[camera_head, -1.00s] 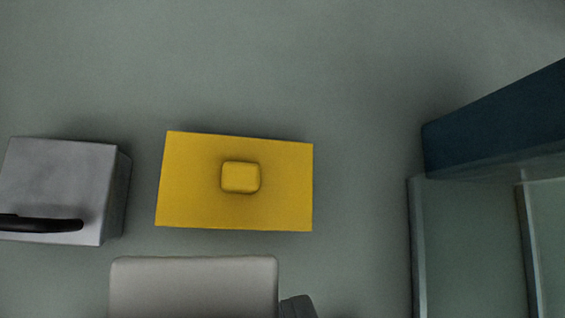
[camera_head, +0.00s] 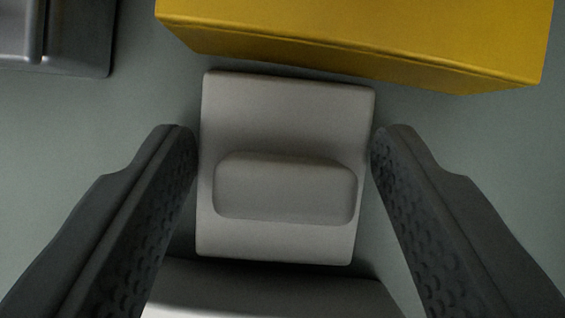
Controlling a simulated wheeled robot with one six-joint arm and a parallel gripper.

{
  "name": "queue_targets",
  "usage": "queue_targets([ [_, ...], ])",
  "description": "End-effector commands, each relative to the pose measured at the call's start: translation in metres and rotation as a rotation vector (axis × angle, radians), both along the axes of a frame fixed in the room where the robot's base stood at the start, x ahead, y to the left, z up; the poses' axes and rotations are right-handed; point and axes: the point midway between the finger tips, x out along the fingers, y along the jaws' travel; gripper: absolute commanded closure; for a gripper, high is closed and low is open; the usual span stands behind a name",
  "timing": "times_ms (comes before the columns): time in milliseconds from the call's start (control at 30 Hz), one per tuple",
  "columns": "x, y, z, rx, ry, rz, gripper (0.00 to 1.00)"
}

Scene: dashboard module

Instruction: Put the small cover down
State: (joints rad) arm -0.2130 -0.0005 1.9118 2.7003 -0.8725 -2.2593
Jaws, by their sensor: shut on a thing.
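The small cover (camera_head: 286,115) is a light grey, nearly square plate with a raised rounded block on its top. It is in the middle of the view. My gripper (camera_head: 287,135) has its two dark, textured fingers at the cover's left and right edges and is shut on it. The cover looks slightly turned in the picture. Its underside is hidden, so I cannot tell whether it touches the surface below.
A yellow box (camera_head: 370,40) lies just beyond the cover, partly cut off by the top edge. A grey box (camera_head: 75,45) is at the top left. Bare grey-green surface (camera_head: 80,130) shows at the left. A pale block (camera_head: 280,290) shows at the bottom.

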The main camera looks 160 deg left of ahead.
Motion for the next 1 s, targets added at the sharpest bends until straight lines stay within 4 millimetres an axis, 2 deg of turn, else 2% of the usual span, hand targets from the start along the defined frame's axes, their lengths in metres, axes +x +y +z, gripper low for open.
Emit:
queue_targets([
  [233,0.0,0.0,-0.002,0.0,0.0,0.0,0.69],
  [267,0.0,0.0,-0.001,0.0,0.0,0.0,0.38],
  [333,0.0,0.0,-0.001,0.0,0.0,0.0,0.24],
  [367,0.0,0.0,-0.001,0.0,0.0,0.0,0.21],
  [733,-0.002,0.001,0.004,0.0,0.0,0.0,0.21],
  [867,-0.008,0.005,0.018,0.001,-0.003,0.001,0.21],
  [1000,-0.02,0.012,0.041,0.001,-0.003,0.002,0.21],
])
